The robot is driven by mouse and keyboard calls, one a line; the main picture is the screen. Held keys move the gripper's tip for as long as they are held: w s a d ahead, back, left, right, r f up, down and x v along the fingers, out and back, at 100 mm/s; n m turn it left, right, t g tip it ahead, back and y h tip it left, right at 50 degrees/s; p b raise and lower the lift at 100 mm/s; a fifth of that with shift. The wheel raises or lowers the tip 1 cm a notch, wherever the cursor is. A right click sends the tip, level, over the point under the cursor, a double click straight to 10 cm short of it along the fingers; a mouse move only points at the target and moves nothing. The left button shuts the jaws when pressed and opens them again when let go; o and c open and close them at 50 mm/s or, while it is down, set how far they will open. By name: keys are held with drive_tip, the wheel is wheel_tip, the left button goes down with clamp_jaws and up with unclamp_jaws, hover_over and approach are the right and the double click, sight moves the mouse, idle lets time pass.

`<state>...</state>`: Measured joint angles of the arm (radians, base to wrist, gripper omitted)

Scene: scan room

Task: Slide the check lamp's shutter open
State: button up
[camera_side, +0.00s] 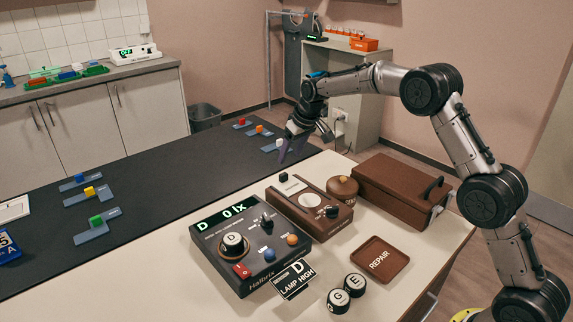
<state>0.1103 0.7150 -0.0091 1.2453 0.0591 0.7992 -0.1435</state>
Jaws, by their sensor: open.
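The brown box (328,223) in the middle of the bench looks like the check lamp. It has a pale round disc (310,200), a light plate (292,187) and dark knobs at its back left and right side. I cannot tell for sure which part is the shutter or how far it is open. The black meter unit (218,258) left of it shows "D 0 lx" and holds a round piece marked D. My gripper (304,146) is open and empty, above and behind the brown box, apart from it, with its fingers pointing down.
A brown lidded case (400,190) stands right of the box, with a round brown item (343,188) between. In front are two round pieces marked G (338,301) and E (355,285), a REPAIR tray (378,259) and a "LAMP HIGH" card (294,279).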

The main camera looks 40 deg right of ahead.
drive_tip(key=v, duration=0.5)
drive_tip(key=s+a+r+t, duration=0.2)
drive_tip(key=s+r, duration=0.3)
drive_tip(key=r, duration=0.7)
drive_tip(key=s+a+r, duration=0.1)
drive_tip(key=s+r, duration=0.2)
drive_tip(key=s, duration=0.4)
drive_tip(key=s+a+r, duration=0.2)
drive_tip(key=s+r, duration=0.2)
drive_tip(key=s, duration=0.2)
drive_tip(key=s+a+f, duration=0.1)
drive_tip(key=s+f, duration=0.2)
drive_tip(key=s, duration=1.2)
drive_tip(key=s+f+g, duration=0.1)
drive_tip(key=s+f, duration=1)
